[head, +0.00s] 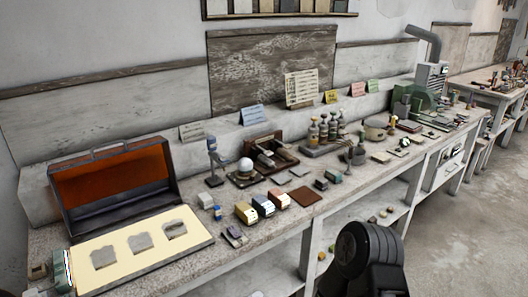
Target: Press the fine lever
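A long grey workbench (262,222) runs from the lower left to the far right. A white plaster sphere (246,165) sits on a small dark stand near the bench's middle. Just right of it is a dark wooden box (268,146) with small parts in it. A row of upright, knobbed, bottle-like pieces (323,131) stands on a base further right; they may be levers, but they are too small to tell. I cannot tell which piece is the fine lever. Neither of my grippers is in view.
An open case (112,176) with an orange lining and a cream tray fills the left end. Small coloured blocks (263,206) and a brown square plate (306,196) lie near the front edge. A green machine (418,98) stands further back. Floor at right is clear.

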